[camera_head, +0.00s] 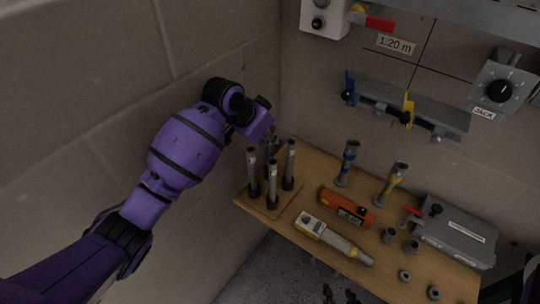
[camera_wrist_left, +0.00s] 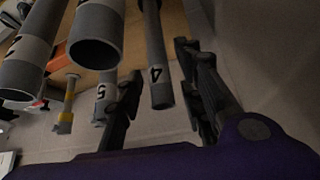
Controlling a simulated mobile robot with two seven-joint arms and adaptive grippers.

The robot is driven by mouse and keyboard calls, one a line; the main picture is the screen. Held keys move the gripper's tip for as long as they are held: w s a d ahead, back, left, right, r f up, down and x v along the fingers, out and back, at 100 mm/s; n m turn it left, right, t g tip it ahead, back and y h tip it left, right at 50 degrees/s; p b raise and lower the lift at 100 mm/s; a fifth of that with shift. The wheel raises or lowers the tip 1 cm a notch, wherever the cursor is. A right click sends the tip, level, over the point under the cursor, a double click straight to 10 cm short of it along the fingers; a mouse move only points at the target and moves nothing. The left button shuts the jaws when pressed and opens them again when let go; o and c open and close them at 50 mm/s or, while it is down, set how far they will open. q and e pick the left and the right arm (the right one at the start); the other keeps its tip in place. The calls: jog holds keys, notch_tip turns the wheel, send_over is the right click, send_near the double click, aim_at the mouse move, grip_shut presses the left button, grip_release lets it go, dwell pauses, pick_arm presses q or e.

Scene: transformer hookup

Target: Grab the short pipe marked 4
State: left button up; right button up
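The short grey pipe marked 4 (camera_wrist_left: 155,72) shows in the left wrist view with a white band, between the two fingers of my left gripper (camera_wrist_left: 160,88). The fingers stand apart with gaps beside the pipe, so the gripper is open. In the head view my left wrist hides most of the gripper above the back pipe (camera_head: 270,148). The pipe marked 5 (camera_wrist_left: 103,93) is just left of the fingers in the wrist view. My right gripper (camera_head: 339,294) shows only as dark fingertips at the bottom edge of the head view, apart and empty.
Other upright pipes (camera_head: 271,184) stand close together on a wooden base (camera_head: 262,211) at the table's left corner. An orange level (camera_head: 346,207), a yellow-grey tool (camera_head: 335,238), two taller fittings (camera_head: 391,183) and a grey box (camera_head: 457,232) occupy the table. Walls are close behind.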

pick_arm(q)
grip_shut()
jog(key=shift+r, duration=0.1)
